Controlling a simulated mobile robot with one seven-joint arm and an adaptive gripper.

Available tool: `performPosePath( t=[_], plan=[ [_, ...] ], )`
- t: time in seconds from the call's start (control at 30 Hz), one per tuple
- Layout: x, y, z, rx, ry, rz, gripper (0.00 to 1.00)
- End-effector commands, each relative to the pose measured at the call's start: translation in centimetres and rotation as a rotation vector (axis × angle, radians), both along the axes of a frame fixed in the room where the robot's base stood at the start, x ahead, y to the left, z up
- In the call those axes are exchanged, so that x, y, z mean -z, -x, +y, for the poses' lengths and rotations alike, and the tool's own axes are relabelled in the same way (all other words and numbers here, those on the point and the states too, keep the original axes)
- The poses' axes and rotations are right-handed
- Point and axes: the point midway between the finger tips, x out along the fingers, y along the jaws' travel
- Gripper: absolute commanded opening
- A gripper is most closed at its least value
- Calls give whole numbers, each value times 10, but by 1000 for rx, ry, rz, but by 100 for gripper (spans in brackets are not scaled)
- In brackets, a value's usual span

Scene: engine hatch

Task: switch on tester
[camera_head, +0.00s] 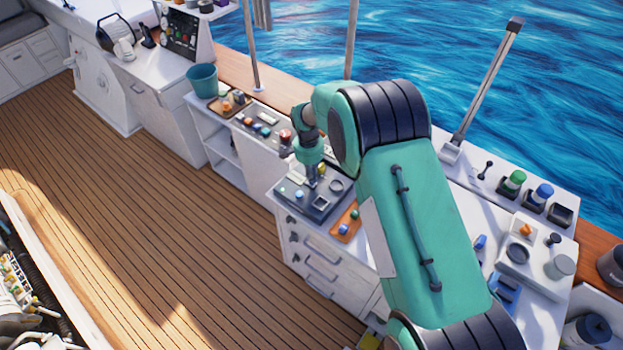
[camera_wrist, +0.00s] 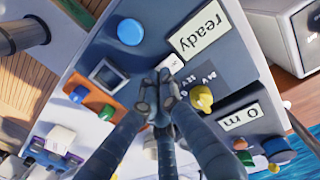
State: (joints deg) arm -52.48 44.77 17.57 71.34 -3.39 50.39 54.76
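The tester appears to be the blue-grey box (camera_wrist: 172,15) with a white display reading "ready" (camera_wrist: 198,30), a round blue button (camera_wrist: 130,31) and a small white part (camera_wrist: 173,63) just beyond my fingertips. In the head view, the grey box (camera_head: 322,207) stands on the white cabinet below my arm. My gripper (camera_wrist: 158,92) has its fingertips together over the box's face, close to the white part. I cannot tell whether they touch it. In the head view, my gripper (camera_head: 312,181) points down at the box and is small.
A yellow knob (camera_wrist: 201,98) and a display reading "0 m" (camera_wrist: 239,117) lie right of my fingers. An orange tray (camera_head: 346,226) with small parts sits beside the box. A teal bucket (camera_head: 202,80) stands farther along the counter. The wooden deck (camera_head: 150,200) is clear.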

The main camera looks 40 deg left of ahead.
Motion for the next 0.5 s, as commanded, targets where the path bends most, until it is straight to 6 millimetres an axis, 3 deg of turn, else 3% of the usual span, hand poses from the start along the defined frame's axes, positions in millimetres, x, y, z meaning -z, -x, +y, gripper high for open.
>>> performPosePath(
  t=[0.1, 0.5],
  plan=[
    [-28, -2, 7, -1, -11, -8, 0],
    [-98, -3, 14, -1, -16, -11, 0]
  ],
)
